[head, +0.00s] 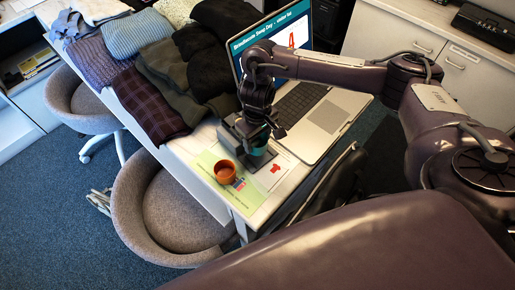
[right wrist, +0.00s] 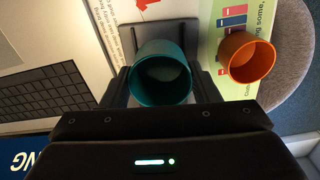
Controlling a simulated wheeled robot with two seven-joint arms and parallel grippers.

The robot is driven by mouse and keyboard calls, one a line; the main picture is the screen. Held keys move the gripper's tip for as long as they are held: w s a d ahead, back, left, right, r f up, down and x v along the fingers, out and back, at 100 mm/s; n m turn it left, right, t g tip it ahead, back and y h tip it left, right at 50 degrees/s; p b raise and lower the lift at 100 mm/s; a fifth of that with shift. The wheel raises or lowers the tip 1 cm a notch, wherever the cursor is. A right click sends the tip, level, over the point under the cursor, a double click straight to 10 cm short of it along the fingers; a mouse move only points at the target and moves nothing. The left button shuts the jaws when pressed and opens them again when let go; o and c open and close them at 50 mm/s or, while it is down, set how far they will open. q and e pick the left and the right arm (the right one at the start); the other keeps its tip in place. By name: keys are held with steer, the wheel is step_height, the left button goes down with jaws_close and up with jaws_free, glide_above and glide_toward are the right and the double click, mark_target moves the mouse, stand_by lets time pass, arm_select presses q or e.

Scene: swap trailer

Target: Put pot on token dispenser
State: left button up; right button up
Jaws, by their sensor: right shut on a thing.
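A teal cup-shaped pot (right wrist: 163,75) is between the fingers of my right gripper (head: 251,146), which is shut on it. In the head view the teal pot (head: 258,159) is partly hidden by the gripper, over the near end of the table; whether it touches the surface I cannot tell. A smaller orange pot (head: 224,173) stands upright beside it on a green leaflet, and it also shows in the right wrist view (right wrist: 247,57). I cannot surely pick out a token dispenser. My left gripper is not in view.
An open laptop (head: 322,117) is on the table behind and right of the gripper. Folded clothes (head: 150,100) cover the table's far left. The green leaflet (head: 250,199) lies by the near edge. Grey chairs (head: 185,200) stand along the left side.

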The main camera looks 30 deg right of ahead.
mark_target(257, 146)
step_height(257, 146, down, 4)
steer(key=shift+r+b, duration=0.1)
steer(key=shift+b, duration=0.75)
steer(key=o, duration=1)
steer(key=shift+r+p, duration=2.55)
steer(key=shift+r, duration=3.45)
